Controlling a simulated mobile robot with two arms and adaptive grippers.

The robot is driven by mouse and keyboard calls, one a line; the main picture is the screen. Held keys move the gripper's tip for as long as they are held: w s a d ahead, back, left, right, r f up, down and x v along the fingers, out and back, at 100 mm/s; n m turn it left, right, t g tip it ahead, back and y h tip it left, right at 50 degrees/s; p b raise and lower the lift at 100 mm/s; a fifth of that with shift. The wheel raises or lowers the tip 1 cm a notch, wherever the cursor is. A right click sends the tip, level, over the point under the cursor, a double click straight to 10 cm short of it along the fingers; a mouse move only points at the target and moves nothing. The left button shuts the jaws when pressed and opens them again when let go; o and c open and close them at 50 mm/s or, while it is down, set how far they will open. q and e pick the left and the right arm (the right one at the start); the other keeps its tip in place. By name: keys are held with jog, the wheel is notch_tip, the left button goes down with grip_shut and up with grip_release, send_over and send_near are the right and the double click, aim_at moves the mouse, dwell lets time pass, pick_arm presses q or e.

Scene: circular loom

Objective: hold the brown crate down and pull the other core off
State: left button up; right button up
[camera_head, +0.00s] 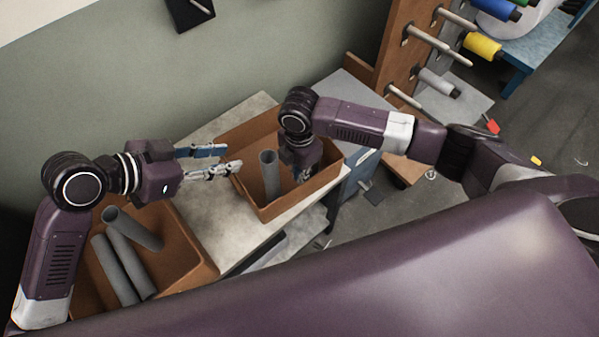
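A brown crate (268,208) stands on a pale bench top in the middle of the head view. One grey core (269,174) stands upright inside it. My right gripper (301,176) points down into this crate, to the right of the core; its fingertips are hard to make out. My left gripper (231,158) is open and empty, pointing right over the crate's left edge, its tips just short of the core in the picture. A second brown crate (196,274) at lower left holds three grey cores (127,262), lying tilted.
A pale bench top (215,222) shows between the crates. A brown rack (395,55) with pegs and coloured spools, including a yellow spool (482,45), stands at upper right. A grey-blue cabinet (350,182) is right of the middle crate.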

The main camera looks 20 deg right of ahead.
notch_tip(320, 180, down, 8)
jog(key=shift+s+r, duration=0.1)
dwell(0.4)
grip_shut()
jog(key=shift+o, duration=0.9)
grip_release()
jog(key=shift+r, duration=0.1)
notch_tip(320, 180, up, 12)
